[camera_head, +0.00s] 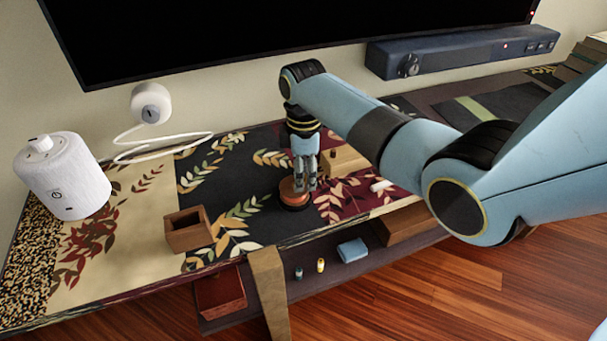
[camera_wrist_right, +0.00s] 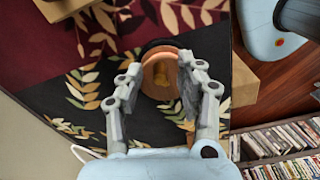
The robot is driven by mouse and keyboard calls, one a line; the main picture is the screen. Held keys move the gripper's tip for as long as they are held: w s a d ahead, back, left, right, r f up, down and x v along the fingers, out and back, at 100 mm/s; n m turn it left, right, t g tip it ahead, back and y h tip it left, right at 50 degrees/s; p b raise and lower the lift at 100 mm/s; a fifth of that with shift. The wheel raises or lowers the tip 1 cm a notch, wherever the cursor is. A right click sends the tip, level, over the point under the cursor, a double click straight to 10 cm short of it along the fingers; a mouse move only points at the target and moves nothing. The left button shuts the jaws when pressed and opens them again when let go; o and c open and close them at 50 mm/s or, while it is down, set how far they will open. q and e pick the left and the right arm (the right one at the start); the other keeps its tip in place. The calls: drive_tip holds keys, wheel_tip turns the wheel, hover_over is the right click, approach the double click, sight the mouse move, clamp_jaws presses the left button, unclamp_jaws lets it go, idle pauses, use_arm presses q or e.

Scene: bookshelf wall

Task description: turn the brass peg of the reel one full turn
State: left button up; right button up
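The reel (camera_head: 294,197) is a small round copper-orange disc on a dark base, lying on the patterned table top. In the right wrist view the reel (camera_wrist_right: 158,62) shows between the fingers, with a small brass peg (camera_wrist_right: 162,79) on its face. My right gripper (camera_head: 304,188) points down over the reel, and its fingers hide part of it in the head view. In the wrist view the right gripper (camera_wrist_right: 157,75) is open, with one finger on each side of the peg and a gap to both. My left gripper is in neither view.
An open wooden box (camera_head: 188,232) stands left of the reel, and a white cylindrical speaker (camera_head: 64,178) farther left. A wooden block (camera_head: 343,160) and a small white piece (camera_head: 382,185) lie to the right. A dark screen (camera_head: 250,25) hangs behind.

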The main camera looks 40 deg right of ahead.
drive_tip(key=shift+c, duration=0.4)
clamp_jaws()
